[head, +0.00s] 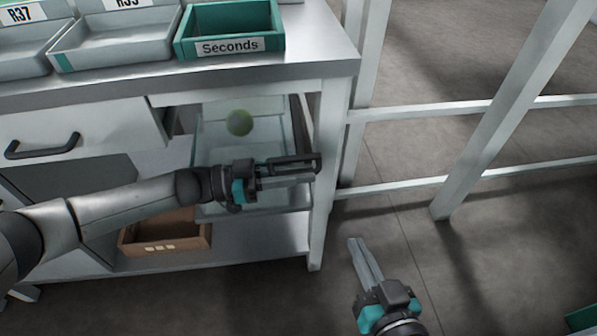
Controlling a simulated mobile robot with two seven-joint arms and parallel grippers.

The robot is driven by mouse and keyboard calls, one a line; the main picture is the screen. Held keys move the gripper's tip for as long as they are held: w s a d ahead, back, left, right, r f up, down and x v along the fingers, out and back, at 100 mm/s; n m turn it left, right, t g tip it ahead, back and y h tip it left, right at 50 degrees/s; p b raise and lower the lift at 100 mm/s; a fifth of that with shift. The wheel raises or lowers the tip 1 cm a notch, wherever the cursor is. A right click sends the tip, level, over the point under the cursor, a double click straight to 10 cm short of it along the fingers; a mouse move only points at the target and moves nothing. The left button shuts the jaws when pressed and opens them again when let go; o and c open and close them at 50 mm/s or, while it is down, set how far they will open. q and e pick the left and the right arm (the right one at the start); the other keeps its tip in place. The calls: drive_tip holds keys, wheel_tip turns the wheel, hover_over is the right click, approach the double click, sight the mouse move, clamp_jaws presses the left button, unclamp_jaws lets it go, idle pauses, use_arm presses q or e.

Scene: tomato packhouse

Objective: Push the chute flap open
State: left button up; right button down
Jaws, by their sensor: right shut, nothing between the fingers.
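A clear, pale greenish panel (215,150), which looks like the chute flap, is under the bench below the Seconds tray. A round green tomato (239,122) shows blurred at the panel, seemingly behind it. My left gripper (300,171) is in front of the panel's lower right part, with its fingers pointing right. A dark bar lies along its fingers, and I cannot tell whether they are open or touch the panel. The gripper hides part of the panel. My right gripper (354,243) is shut and empty, low over the floor to the right of the bench leg.
A teal tray labelled Seconds (187,47) and grey trays (62,60) stand on the bench. A drawer with a dark handle (43,146) is at left. A brown box (203,239) sits on the lower shelf. White frame posts (500,120) stand at right.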

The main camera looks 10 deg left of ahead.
use_arm(q)
drive_tip(key=shift+o, duration=0.9)
